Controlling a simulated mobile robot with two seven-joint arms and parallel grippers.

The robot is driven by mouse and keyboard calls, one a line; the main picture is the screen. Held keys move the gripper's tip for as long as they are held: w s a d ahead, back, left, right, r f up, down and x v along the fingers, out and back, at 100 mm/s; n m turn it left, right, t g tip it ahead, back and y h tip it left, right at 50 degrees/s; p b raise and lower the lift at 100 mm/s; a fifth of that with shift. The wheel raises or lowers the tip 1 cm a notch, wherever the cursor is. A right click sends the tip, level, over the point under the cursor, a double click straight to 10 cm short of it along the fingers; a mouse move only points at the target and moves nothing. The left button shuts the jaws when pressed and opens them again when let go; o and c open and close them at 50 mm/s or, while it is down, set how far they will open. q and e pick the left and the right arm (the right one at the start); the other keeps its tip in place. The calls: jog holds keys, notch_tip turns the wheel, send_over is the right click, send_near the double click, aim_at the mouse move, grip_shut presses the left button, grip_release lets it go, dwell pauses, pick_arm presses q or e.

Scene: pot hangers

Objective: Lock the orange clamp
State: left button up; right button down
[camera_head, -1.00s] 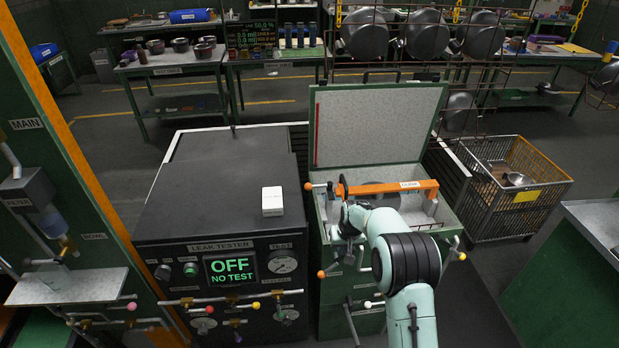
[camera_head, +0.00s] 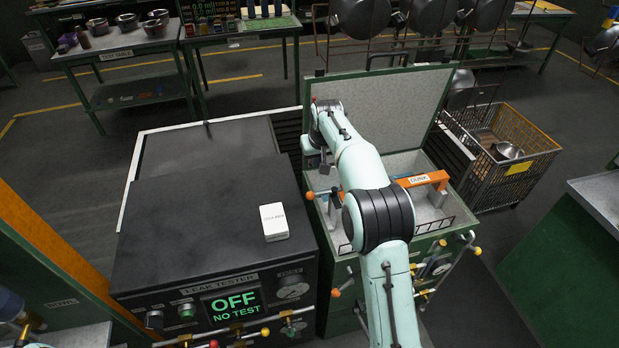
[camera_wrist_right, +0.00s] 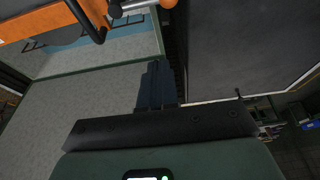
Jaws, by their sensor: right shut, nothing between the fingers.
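The orange clamp (camera_head: 425,179) is a bar labelled DUNK lying across the open green tank (camera_head: 436,222). My right arm hides its left part in the head view. In the right wrist view the orange bar (camera_wrist_right: 88,14) shows at the top left, with a dark curved piece on it. My right gripper (camera_head: 324,166) points down near the tank's left rim, at the clamp's left end. Its fingers (camera_wrist_right: 157,84) are shut and empty, seemingly apart from the clamp. My left gripper is out of view.
The raised lid (camera_head: 395,105) stands behind the tank, close to my right arm. The leak tester (camera_head: 215,215), reading OFF NO TEST, is at the left with a white box (camera_head: 273,221) on top. A wire basket (camera_head: 515,165) stands at the right.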

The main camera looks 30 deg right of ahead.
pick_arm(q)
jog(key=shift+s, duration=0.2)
pick_arm(e)
jog(key=shift+s, duration=0.25)
jog(key=x, duration=1)
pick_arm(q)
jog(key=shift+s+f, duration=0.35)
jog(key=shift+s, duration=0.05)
pick_arm(e)
jog(key=s, duration=0.2)
jog(key=s+a, duration=0.1)
jog(key=shift+s+f, duration=0.3)
jog(key=shift+f, duration=0.05)
jog(key=shift+w, duration=0.1)
pick_arm(q)
jog(key=shift+b, duration=0.3)
